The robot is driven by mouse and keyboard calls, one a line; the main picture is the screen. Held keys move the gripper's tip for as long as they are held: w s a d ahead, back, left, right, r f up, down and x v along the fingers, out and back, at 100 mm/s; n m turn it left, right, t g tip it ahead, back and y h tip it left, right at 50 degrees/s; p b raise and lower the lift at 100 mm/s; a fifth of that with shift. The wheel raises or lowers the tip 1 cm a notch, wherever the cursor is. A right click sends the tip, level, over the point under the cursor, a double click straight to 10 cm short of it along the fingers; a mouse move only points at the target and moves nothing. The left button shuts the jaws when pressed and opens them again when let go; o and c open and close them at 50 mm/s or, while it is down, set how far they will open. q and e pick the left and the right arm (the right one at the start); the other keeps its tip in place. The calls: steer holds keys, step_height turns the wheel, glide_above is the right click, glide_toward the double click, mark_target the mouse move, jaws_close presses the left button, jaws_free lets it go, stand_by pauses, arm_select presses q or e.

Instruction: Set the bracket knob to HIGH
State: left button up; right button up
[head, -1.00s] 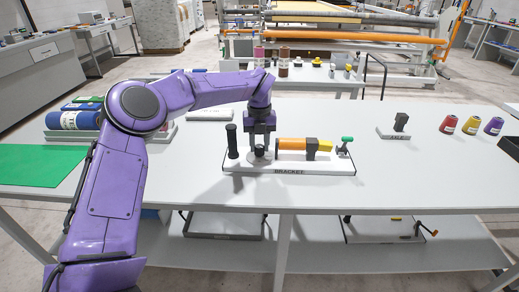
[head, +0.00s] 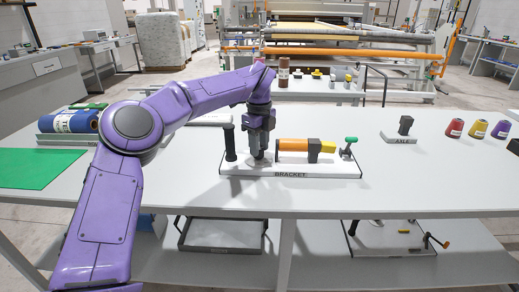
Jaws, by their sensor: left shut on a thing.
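The bracket (head: 325,170) is a white base plate labelled BRACKET on the table. It carries a black upright post at its left, an orange cylinder (head: 293,150) with a black and yellow end, and a small green-topped part (head: 350,141) at its right. My left gripper (head: 258,157) points straight down between the black post and the orange cylinder. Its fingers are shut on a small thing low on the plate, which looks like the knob. The fingers hide most of it, so its setting and any HIGH mark cannot be read. My right gripper is not in view.
A stand labelled AXLE (head: 402,133) and red, yellow and purple thread cones stand to the right. A green mat (head: 40,168) and blue rolls (head: 72,121) lie at the left. The table front and the space between bracket and AXLE are clear.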

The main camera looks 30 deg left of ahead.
arm_select(q)
steer(key=shift+f+n, duration=0.2)
steer(key=shift+n, duration=0.2)
steer(key=o, duration=0.9)
steer(key=shift+o, duration=0.7)
steer(key=shift+a, duration=0.2)
steer(key=shift+d+r, duration=0.15)
steer(key=shift+r, duration=0.05)
step_height(320, 180, up, 10)
steer(key=p, duration=0.2)
